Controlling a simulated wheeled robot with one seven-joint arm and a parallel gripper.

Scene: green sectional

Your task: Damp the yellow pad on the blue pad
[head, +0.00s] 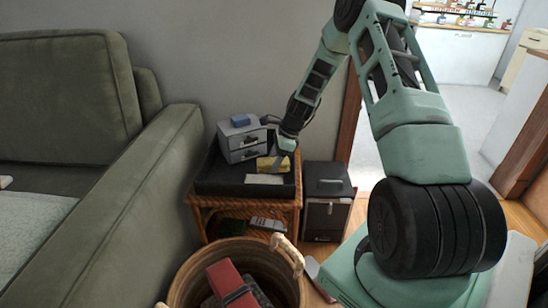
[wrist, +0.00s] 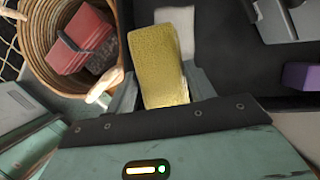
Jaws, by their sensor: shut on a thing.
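The yellow pad (head: 266,163) is between the fingers of my gripper (head: 286,158), over the black top of a wicker side table. In the wrist view the yellow pad (wrist: 157,57) sticks out forward from between the fingers of my gripper (wrist: 160,90). A gap under it cannot be judged. The blue pad (head: 240,120) lies on top of a small grey drawer box, left of and higher than my gripper. A purple block (wrist: 302,76) shows at the right edge of the wrist view; I cannot tell whether it is the blue pad.
The drawer box (head: 242,142) stands on the table's black top (head: 218,182). A flat white piece (head: 264,179) lies near the yellow pad. A wicker basket (head: 186,284) with a red thing stands in front. A black cabinet (head: 326,200) is right; a green sofa (head: 125,190) is left.

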